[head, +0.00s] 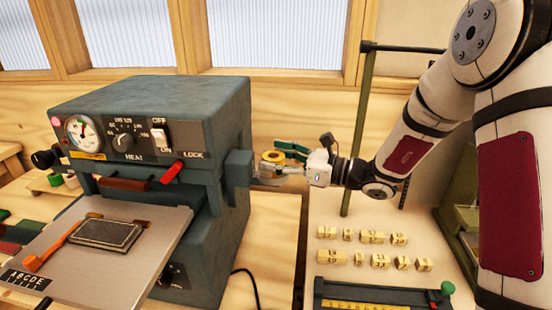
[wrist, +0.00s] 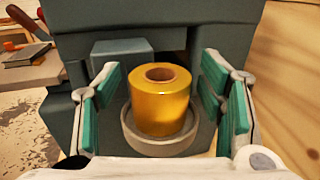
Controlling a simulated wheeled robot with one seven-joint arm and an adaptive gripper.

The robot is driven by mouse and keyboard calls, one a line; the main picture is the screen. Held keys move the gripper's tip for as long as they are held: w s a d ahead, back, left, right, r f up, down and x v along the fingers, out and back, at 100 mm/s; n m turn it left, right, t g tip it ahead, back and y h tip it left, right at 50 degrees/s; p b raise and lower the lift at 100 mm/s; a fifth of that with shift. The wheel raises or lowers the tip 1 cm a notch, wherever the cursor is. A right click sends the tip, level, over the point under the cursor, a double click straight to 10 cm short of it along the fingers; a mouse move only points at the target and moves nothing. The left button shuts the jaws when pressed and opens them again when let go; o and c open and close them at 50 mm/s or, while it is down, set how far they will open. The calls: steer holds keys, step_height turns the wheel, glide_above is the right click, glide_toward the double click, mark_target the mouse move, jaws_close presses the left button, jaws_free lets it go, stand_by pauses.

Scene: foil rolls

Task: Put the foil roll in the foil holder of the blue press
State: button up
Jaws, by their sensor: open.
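The blue press (head: 215,105) is a dark blue-grey machine with a gauge, a dial and switches, at the left of the head view. The gold foil roll (head: 274,157) is at the press's right side. In the wrist view the foil roll (wrist: 160,105) stands upright inside the round grey rim of the foil holder (wrist: 158,148), against the press body (wrist: 190,35). My gripper (wrist: 160,88) is open, with a green-padded finger on each side of the roll and a visible gap to it. The roll's underside is hidden. In the head view my gripper (head: 285,153) reaches in from the right.
The press's metal plate (head: 160,230) holds a dark framed block (head: 105,234) and an orange-handled tool (head: 55,243). Several small letter blocks (head: 362,237) lie on the right-hand table. A dark upright post (head: 362,130) stands behind my arm. A black cable (head: 247,285) runs beside the press.

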steer(key=v, duration=1.2)
steer(key=s+a+r+n+g+h, duration=0.1)
steer(key=s+a+n+g+h, duration=0.25)
steer(key=s+n, duration=0.5)
steer(key=s+a+r+n+g+h, duration=0.1)
steer(key=s+a+n+g+h, duration=0.3)
steer(key=s, duration=0.7)
steer(key=s+d+r+n+t+h, duration=0.2)
steer(key=s+d+n+t+h, duration=0.2)
steer(key=s+d+n+h, duration=0.4)
steer(key=s+d+n, duration=0.1)
steer(key=d+n, duration=0.1)
steer(key=d, duration=0.2)
steer(key=shift+d+n+h+b, duration=0.3)
steer(key=shift+d+n+h, duration=0.05)
steer(key=shift+d, duration=0.05)
